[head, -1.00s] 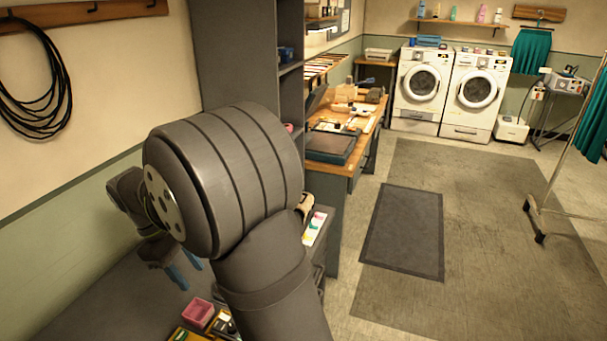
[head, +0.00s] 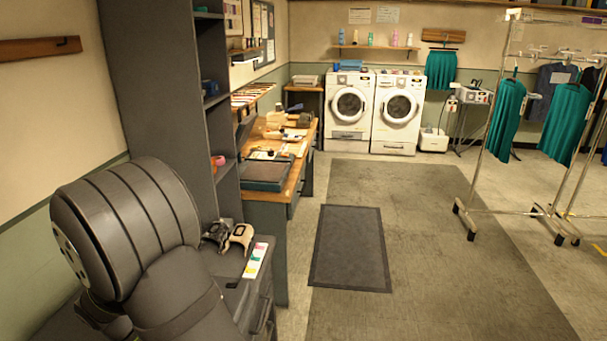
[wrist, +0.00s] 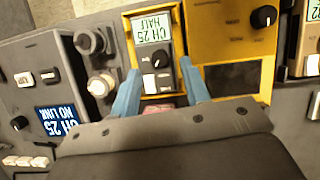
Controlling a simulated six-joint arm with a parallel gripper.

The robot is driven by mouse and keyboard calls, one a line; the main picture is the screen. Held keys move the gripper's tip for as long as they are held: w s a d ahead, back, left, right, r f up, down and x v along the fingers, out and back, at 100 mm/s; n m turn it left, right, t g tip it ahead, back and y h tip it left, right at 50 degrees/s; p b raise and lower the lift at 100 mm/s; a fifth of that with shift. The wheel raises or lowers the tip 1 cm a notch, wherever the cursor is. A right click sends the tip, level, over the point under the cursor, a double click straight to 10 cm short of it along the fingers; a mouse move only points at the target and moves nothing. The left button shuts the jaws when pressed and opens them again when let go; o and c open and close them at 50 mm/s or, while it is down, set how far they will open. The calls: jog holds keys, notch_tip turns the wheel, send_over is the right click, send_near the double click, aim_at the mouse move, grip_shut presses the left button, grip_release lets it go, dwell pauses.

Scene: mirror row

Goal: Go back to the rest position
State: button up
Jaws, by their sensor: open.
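My gripper (wrist: 162,75) shows in the wrist view with its two blue fingers apart and nothing held between them. Past the fingertips is a small unit with a lit display (wrist: 152,30) reading "CH 25 HALF", with a black knob and a white switch below it. I cannot tell how far the fingertips are from it. In the head view my grey arm fills the lower left, and my gripper is out of sight there.
In the wrist view, a yellow panel (wrist: 230,45) and a blue "CH 25 NO LINK" display (wrist: 58,120) lie around the fingers. In the head view, a grey shelf (head: 160,80) stands beside my arm. A workbench (head: 295,165) and washers (head: 350,105) stand beyond; the floor mat (head: 350,247) is clear.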

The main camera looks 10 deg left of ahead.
jog(key=shift+x, duration=1.4)
jog(key=w+v, duration=0.1)
jog(key=v, duration=1.7)
jog(key=x, duration=1.1)
jog(key=s+x, duration=0.1)
jog(key=x, duration=0.5)
jog(key=shift+d+f, duration=0.15)
jog(key=shift+f, duration=0.1)
jog(key=shift+w+f+m, duration=0.1)
jog(key=shift+f+m, duration=0.15)
jog(key=shift+m, duration=0.05)
jog(key=m+g, duration=0.1)
jog(key=m, duration=0.3)
jog(key=shift+w+d+g, duration=0.1)
jog(key=shift+w+g, duration=0.05)
jog(key=shift+g, duration=0.25)
jog(key=m+g+y, duration=0.1)
jog(key=m, duration=0.2)
jog(key=shift+w, duration=0.15)
jog(key=shift+v, duration=1.5)
